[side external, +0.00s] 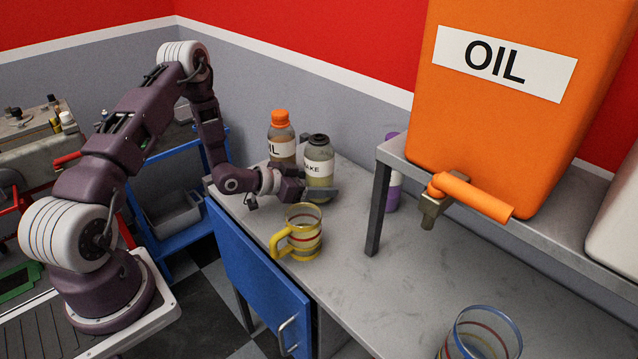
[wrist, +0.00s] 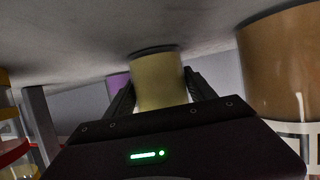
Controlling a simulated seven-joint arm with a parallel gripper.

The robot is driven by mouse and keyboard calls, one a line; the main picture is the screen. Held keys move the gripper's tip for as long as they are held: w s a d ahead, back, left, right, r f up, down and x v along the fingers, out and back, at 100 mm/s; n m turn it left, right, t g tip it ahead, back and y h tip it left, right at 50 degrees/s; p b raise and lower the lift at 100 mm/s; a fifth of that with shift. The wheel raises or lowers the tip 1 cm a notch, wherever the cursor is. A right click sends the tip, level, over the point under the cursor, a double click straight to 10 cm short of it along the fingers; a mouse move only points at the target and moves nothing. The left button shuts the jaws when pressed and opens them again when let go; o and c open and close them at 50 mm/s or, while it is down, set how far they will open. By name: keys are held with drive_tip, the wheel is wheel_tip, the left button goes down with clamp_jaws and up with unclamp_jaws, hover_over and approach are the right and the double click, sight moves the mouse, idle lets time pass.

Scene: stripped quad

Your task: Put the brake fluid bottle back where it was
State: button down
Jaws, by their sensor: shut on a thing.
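The brake fluid bottle (side external: 318,160) has a dark cap, a white label reading "AKE" and yellowish fluid. It stands upright at the back of the grey bench, beside the orange-capped oil bottle (side external: 281,140). My gripper (side external: 312,191) is shut around its lower part. In the wrist view, which is upside down, the yellowish lower part of the bottle (wrist: 158,82) sits between my two fingers (wrist: 160,92). Its base is at or very close to the bench top; I cannot tell whether it touches.
A yellow striped glass mug (side external: 303,235) stands just in front of my gripper. A purple-and-white bottle (side external: 394,180) is behind the shelf leg (side external: 377,210). The orange oil tank (side external: 510,110) with a tap is on the shelf. A clear striped glass (side external: 482,335) is at the front. The middle bench is clear.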

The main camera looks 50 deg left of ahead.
drive_tip(key=shift+f, duration=0.1)
drive_tip(key=shift+c, duration=1.6)
unclamp_jaws()
